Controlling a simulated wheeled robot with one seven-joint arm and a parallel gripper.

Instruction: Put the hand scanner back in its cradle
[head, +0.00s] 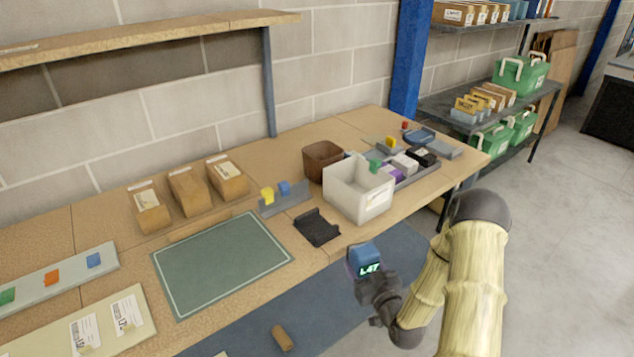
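The hand scanner (364,257), a blue body with a dark screen reading "L47", is in my gripper (366,280) in the head view. My dark gripper looks shut on its lower part, though the fingers are partly hidden. The scanner is held out in front of the bench's front edge, apart from the bench. The black cradle (316,229) sits empty on the bench near its front edge, up and to the left of the scanner. It has a flat base and a raised back.
A white bin (358,190) stands just right of the cradle, with a brown bin (322,160) behind. A small rack (283,205) with yellow and blue pieces is behind the cradle. A green mat (222,262) lies left. A brown piece (282,337) lies below on the floor mat (330,312).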

